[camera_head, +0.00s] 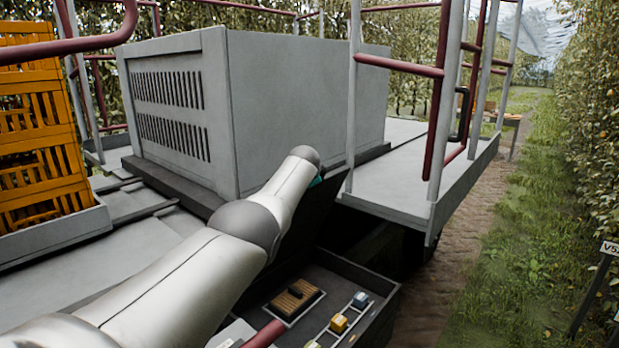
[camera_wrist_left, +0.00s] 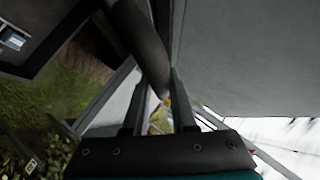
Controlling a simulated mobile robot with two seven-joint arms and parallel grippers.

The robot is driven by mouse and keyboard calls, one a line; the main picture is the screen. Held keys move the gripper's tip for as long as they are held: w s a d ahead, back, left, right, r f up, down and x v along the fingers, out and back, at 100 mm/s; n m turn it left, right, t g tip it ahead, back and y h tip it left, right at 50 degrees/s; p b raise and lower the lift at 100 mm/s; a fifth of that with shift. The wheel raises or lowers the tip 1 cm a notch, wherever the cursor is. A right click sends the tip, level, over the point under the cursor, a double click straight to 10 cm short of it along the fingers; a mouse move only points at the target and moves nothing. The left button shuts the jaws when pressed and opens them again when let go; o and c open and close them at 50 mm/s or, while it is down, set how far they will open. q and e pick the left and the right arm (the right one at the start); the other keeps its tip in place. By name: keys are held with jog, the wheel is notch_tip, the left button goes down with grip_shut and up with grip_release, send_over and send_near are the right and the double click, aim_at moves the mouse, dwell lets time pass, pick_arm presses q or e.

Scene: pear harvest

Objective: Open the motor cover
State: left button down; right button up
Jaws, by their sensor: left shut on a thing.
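The motor cover (camera_head: 305,110) is a large grey box with two rows of vent slots on its left face. It sits level on a dark base, with no gap seen in the head view. Its flat grey wall also fills the upper right of the left wrist view (camera_wrist_left: 250,50). My left gripper (camera_wrist_left: 158,82) is shut on a dark rounded handle bar (camera_wrist_left: 143,45) beside that wall. In the head view my left arm hides the handle and the gripper's fingers at the cover's near right side. My right gripper is not in view.
An open tray (camera_head: 385,308) with a wooden-looking block and small coloured parts lies below my arm. Yellow crates (camera_head: 40,140) stand at the left. Red and grey railings (camera_head: 400,67) flank the cover. Free grass (camera_head: 515,230) runs along the right.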

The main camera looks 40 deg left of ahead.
pick_arm(q)
jog(key=c, duration=0.7)
grip_release()
jog(key=shift+c, duration=0.2)
jog(key=shift+s+d+r+p, duration=0.2)
jog(key=shift+s+r+p, duration=0.1)
jog(key=shift+p, duration=0.3)
jog(key=v, duration=1.4)
jog(key=shift+s, duration=0.2)
